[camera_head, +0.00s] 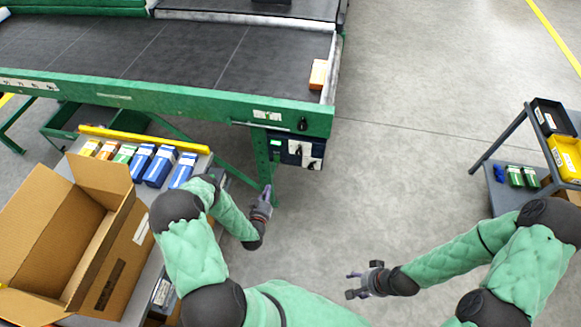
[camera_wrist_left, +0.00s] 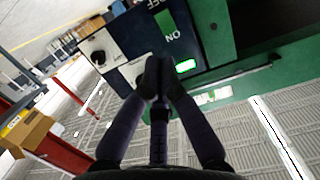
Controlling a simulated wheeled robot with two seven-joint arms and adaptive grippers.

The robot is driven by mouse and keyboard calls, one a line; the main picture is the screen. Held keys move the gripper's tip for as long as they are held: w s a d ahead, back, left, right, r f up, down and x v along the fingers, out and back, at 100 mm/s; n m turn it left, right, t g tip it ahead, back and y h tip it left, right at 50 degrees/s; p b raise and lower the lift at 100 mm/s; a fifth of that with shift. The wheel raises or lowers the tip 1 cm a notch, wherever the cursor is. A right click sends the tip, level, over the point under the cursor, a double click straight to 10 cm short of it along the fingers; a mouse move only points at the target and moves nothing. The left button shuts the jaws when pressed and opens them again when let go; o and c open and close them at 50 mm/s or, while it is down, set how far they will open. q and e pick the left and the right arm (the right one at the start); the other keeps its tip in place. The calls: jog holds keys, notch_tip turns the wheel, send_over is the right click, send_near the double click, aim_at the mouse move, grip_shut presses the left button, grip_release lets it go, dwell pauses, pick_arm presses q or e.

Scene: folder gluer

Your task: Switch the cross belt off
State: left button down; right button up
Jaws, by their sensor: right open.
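The cross belt (camera_head: 200,45) is a dark belt in a green frame at the back left. A dark control box (camera_head: 302,152) hangs under its right corner, with white plates and small controls. In the left wrist view the box (camera_wrist_left: 205,30) shows ON and OFF lettering, a black knob (camera_wrist_left: 98,57) on a white plate and a green lit part (camera_wrist_left: 185,66). My left gripper (camera_head: 265,198) is below and left of the box. In the wrist view its fingertips (camera_wrist_left: 157,72) meet, in front of a white plate they partly hide; contact is unclear. My right gripper (camera_head: 357,284) is open and empty.
An orange box (camera_head: 318,74) lies at the belt's right end. A table with an open carton (camera_head: 115,235) and several small boxes (camera_head: 160,166) stands at left. A shelf with a black bin and a yellow bin (camera_head: 567,158) stands at right. Floor between is clear.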

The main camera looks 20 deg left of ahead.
aim_at(278, 161)
pick_arm(q)
jog(key=shift+d+r, duration=0.1)
jog(key=shift+r, duration=0.05)
jog(key=shift+w, duration=0.15)
jog(key=b+x, duration=0.4)
jog(key=x, duration=0.8)
jog(key=shift+w, duration=0.25)
jog(key=shift+w+a, duration=0.25)
jog(key=shift+w, duration=0.4)
jog(key=shift+s, duration=0.15)
